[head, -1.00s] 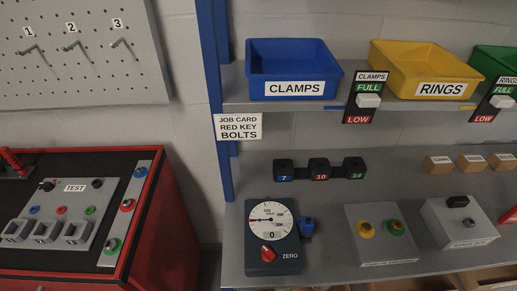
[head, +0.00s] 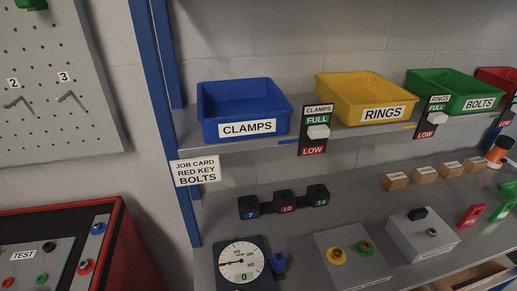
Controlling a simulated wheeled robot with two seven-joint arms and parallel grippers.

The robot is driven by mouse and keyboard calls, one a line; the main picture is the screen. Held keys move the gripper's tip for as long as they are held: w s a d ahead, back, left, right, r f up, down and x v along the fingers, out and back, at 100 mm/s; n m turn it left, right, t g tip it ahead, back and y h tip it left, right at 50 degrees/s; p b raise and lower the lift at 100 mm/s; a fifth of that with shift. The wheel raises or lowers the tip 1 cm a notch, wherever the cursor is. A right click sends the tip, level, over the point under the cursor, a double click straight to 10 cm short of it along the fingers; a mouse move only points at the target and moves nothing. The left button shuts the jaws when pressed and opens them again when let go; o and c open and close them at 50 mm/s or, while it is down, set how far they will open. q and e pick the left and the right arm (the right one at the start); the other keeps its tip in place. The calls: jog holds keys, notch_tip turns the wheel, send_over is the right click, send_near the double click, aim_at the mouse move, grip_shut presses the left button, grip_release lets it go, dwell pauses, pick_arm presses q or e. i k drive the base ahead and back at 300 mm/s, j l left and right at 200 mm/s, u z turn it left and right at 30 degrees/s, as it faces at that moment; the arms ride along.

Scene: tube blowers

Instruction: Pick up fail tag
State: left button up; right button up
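A small red tag-like piece (head: 470,215) stands on the grey bench at the right, beside the grey box with a black switch. Its lettering is too small to read, so I cannot be sure it is the fail tag. A similar green piece (head: 501,212) is just to its right, near the picture's edge. Neither of my grippers is in view.
The grey bench (head: 300,232) holds a dial gauge (head: 241,262), a button box (head: 352,258), a switch box (head: 422,236), several small cartons and an orange bottle (head: 499,150). Above is a shelf with a blue bin (head: 240,105), a yellow bin (head: 365,98) and others.

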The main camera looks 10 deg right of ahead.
aim_at(473, 212)
jog(key=z, duration=2.15)
jog(key=i+l+u, duration=0.4)
jog(key=l, duration=0.1)
